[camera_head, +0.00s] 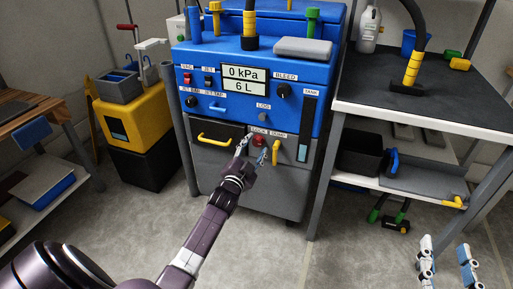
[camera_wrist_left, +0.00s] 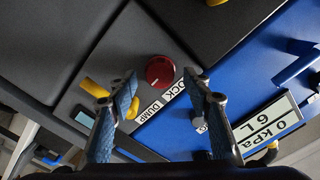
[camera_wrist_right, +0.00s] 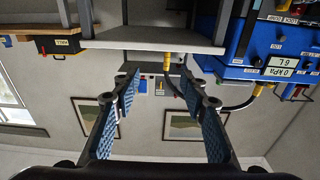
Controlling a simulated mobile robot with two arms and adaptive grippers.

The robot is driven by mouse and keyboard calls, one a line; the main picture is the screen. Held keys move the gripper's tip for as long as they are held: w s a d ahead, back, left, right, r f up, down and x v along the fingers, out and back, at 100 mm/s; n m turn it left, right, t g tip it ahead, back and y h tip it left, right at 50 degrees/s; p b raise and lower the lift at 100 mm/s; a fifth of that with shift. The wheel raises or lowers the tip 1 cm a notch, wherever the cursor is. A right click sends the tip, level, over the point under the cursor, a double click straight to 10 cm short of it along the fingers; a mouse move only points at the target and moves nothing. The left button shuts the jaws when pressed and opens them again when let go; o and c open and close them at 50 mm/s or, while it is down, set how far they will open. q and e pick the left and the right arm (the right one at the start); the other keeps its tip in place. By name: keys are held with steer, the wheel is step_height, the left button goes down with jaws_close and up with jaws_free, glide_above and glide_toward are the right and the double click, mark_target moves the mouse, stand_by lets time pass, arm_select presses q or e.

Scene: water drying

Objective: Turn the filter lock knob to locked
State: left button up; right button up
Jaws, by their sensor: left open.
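The red lock knob (camera_head: 258,141) is on the grey lower front of the blue machine (camera_head: 215,65), under a LOCK label. In the left wrist view the round red knob (camera_wrist_left: 160,71) lies between and beyond my open fingertips. My left gripper (camera_head: 252,149) is close in front of it, with one finger on each side; it also shows in the left wrist view (camera_wrist_left: 163,92). I cannot tell whether the fingers touch the knob. My right gripper (camera_wrist_right: 163,88) is open and empty; its fingers also show at the lower right of the head view (camera_head: 445,247).
A yellow dump handle (camera_head: 276,152) is just right of the knob. A black drawer with a yellow handle (camera_head: 214,139) is to its left. A dark-topped workbench (camera_head: 430,100) stands at the right, and a yellow case (camera_head: 135,115) at the left. Floor in front is clear.

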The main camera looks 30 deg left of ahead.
arm_select(q)
steer(key=shift+w+a, duration=0.15)
steer(key=shift+w, duration=0.5)
arm_select(e)
steer(key=shift+s+a+r+t, duration=0.1)
steer(key=shift+r+t, duration=0.5)
steer(key=shift+r, duration=0.6)
arm_select(q)
steer(key=c, duration=1.2)
